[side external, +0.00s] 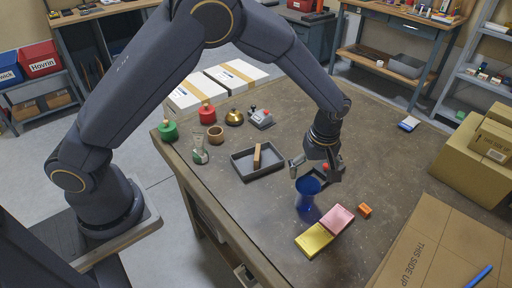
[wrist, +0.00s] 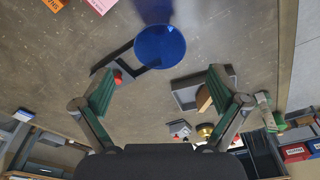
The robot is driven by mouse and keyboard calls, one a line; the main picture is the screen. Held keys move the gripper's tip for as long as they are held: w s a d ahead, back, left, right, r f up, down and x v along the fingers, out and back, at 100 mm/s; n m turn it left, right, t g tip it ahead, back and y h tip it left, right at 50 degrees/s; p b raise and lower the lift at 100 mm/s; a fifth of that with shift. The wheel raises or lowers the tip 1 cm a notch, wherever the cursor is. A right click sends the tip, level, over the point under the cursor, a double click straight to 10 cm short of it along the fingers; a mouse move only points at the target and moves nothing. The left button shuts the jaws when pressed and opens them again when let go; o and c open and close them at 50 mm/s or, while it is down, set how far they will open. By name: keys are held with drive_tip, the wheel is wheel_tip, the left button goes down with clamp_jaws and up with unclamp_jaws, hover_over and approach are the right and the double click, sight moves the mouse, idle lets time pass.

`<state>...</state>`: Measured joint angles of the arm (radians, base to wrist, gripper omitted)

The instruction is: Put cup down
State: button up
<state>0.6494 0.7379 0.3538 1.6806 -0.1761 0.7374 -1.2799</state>
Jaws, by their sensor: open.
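The blue cup (side external: 308,198) appears to stand upright on the table, close beside the yellow and pink blocks. In the wrist view its round blue end (wrist: 160,47) sits beyond my fingertips, roughly centred between them. My gripper (side external: 314,171) is open and empty. It is just behind the cup and around rim height in the side view, with its fingers spread wide in the wrist view (wrist: 160,86). I see no finger touching the cup.
A dark tray (side external: 236,164) holding a tan block (side external: 257,155) lies left of the cup. A yellow block (side external: 314,240), a pink block (side external: 337,218) and an orange block (side external: 365,210) lie in front and right. A cardboard sheet (side external: 440,245) covers the right front.

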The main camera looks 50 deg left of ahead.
drive_tip(key=s+a+r+m+t+h, duration=0.15)
drive_tip(key=s+a+r, duration=0.25)
drive_tip(key=r, duration=0.5)
drive_tip(key=s+a+r+m+h, duration=0.1)
drive_tip(key=s+a+r+m, duration=0.25)
drive_tip(key=r, duration=0.45)
drive_tip(key=s+a+r+m+t, duration=0.1)
drive_tip(key=s+a+r+m, duration=0.1)
drive_tip(key=s, duration=0.6)
drive_tip(key=s+a+r+m+t+y, duration=0.1)
drive_tip(key=s+a+r+m+t, duration=0.1)
drive_tip(key=s+a, duration=0.4)
drive_tip(key=s+r+m, duration=0.1)
drive_tip(key=s+m, duration=0.1)
drive_tip(key=shift+r+m, duration=0.2)
drive_tip(key=shift+m, duration=0.2)
